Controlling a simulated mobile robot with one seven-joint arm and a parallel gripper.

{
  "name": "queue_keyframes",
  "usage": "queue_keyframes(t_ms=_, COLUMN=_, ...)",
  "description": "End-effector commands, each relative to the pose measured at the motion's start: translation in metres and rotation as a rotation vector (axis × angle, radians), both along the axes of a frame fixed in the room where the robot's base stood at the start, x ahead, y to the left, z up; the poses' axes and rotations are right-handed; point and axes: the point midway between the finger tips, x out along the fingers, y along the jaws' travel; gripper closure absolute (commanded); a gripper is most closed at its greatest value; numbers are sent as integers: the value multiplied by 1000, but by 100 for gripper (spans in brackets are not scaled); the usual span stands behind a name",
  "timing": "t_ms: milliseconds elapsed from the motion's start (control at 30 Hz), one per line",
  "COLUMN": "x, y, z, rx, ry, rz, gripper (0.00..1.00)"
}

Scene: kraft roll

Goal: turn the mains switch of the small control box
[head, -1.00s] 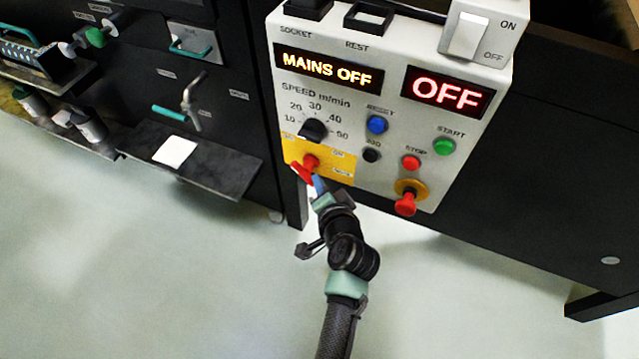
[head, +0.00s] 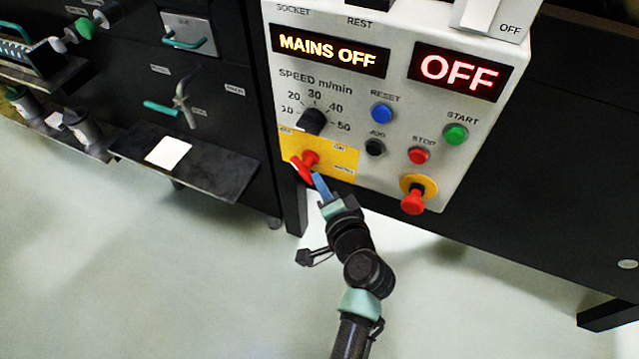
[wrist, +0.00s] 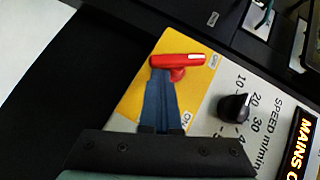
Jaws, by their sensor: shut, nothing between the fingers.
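The small control box (head: 330,88) is pale, and its upper left display reads MAINS OFF. The mains switch (head: 305,165) is a red handle on a yellow plate (head: 335,158) at the box's lower left. In the wrist view the red handle (wrist: 184,61) lies across the top of the plate, pointing toward the OFF label. My gripper (head: 318,180) is shut and empty, its blue fingers together. In the wrist view the fingertips (wrist: 160,74) are right at the handle's lower side; I cannot tell whether they touch it.
A black speed knob (head: 312,121) sits just above the plate. A red mushroom button (head: 413,202) on a yellow ring is at the lower right, with a red stop (head: 419,156) and green start button (head: 455,135) above. A dark shelf (head: 195,165) stands out at left.

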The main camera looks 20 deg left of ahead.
Motion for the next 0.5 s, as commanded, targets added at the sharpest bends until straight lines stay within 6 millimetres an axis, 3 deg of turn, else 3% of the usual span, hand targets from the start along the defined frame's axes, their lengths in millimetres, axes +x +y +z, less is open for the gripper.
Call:
queue_keyframes(t_ms=33, x=-2, y=3, z=-8, rx=18, ry=4, rz=9, gripper=100)
queue_keyframes(t_ms=500, x=-2, y=7, z=-29, rx=355, ry=-8, rz=10, gripper=100)
